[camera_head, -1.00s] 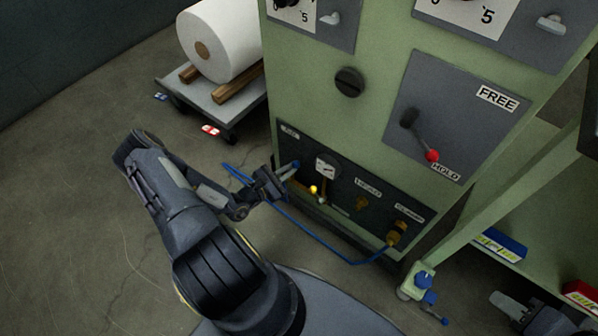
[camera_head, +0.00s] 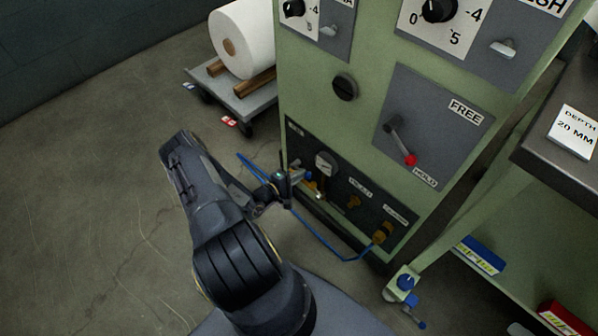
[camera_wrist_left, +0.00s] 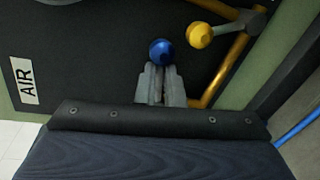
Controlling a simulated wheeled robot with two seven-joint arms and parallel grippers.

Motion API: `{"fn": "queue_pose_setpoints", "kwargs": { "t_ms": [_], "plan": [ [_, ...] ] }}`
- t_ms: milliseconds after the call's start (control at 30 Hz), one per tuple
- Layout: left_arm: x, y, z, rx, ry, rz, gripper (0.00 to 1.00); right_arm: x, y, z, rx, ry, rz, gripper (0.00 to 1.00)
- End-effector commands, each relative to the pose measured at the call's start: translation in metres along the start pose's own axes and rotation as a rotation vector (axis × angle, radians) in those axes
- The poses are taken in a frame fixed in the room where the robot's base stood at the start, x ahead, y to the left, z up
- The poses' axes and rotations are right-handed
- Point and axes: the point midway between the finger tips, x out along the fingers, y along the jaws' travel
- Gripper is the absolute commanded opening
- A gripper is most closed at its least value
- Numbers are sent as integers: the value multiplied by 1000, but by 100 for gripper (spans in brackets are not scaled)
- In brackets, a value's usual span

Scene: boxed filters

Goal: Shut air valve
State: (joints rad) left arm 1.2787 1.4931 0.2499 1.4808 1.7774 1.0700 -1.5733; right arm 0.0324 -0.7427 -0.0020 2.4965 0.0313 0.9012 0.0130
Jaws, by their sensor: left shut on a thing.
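The air valve's blue ball knob (camera_wrist_left: 161,51) stands just past my left fingertips in the left wrist view, beside the AIR label (camera_wrist_left: 25,82) on the dark panel. My left gripper (camera_wrist_left: 158,84) is shut, with its fingers close together on the valve lever below the knob; the lever itself is hidden. In the head view my left gripper (camera_head: 287,184) is at the left end of the low dark panel (camera_head: 335,213), and the valve is mostly covered there. My right gripper is not in view.
A yellow ball knob (camera_wrist_left: 199,35) on a grey lever and yellow pipes sit close right of the blue knob. A blue hose (camera_head: 325,243) runs low along the green machine. A roll cart (camera_head: 243,100) stands behind left. The floor at left is clear.

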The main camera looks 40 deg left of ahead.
Motion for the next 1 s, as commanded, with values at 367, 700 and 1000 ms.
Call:
{"fn": "queue_pose_setpoints", "kwargs": {
  "t_ms": [367, 700, 1000],
  "plan": [
    [6, -10, 9, 193, 17, 6, 0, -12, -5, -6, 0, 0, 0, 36],
    [6, -15, 8, 242, 26, 2, 0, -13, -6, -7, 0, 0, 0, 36],
    [6, -17, 7, 243, 26, -1, 0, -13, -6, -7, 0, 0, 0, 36]
  ]
}}
